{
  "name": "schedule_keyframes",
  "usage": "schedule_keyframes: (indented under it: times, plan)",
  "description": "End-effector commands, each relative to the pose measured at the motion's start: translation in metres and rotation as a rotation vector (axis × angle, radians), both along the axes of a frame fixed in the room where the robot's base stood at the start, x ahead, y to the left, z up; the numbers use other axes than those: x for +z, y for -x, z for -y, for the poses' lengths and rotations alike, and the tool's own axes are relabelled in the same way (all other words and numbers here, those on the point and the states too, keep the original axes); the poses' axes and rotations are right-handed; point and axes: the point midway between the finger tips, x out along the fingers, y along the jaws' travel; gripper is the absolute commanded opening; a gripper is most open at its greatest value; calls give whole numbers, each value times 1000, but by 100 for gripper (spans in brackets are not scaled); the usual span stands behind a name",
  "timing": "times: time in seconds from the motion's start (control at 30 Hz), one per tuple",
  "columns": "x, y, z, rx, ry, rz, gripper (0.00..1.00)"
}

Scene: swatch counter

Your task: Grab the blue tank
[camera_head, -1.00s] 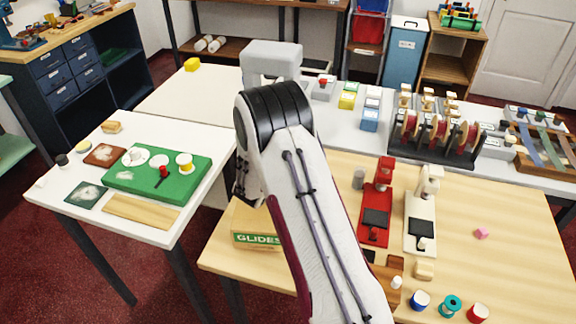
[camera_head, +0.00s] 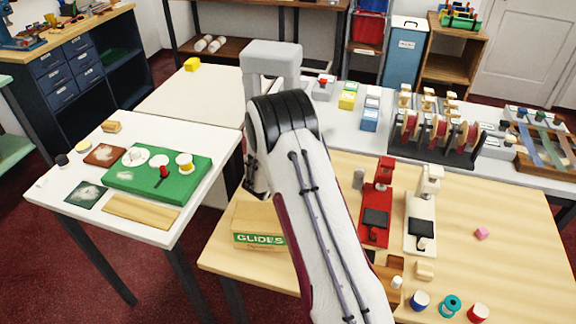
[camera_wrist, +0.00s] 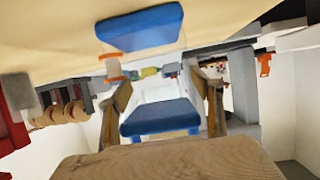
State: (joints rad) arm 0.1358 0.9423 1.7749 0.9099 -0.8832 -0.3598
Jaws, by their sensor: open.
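The blue tank (camera_head: 369,121) stands on the white table at the back, in a row of small coloured tanks, with a pale upper part and blue sides. My gripper (camera_wrist: 165,92) is open, one finger at each side of the view, with no clear contact.
A yellow tank (camera_head: 348,97) and a grey one with a red top (camera_head: 323,89) stand nearby. A spool rack (camera_head: 435,135) is close on the right. Red (camera_head: 376,205) and cream (camera_head: 421,220) devices and a GLIDES box (camera_head: 258,228) occupy the front table.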

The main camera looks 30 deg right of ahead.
Motion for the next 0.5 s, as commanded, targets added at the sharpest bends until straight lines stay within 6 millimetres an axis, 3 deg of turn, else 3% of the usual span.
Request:
schedule_keyframes:
  times: [0.17, 0.33, 0.5]
  plan:
    - [0, 0, 0, 0, 0, 0, 63]
    - [0, 0, 0, 0, 0, 0, 19]
    - [1, 0, 0, 0, 1, 2, 16]
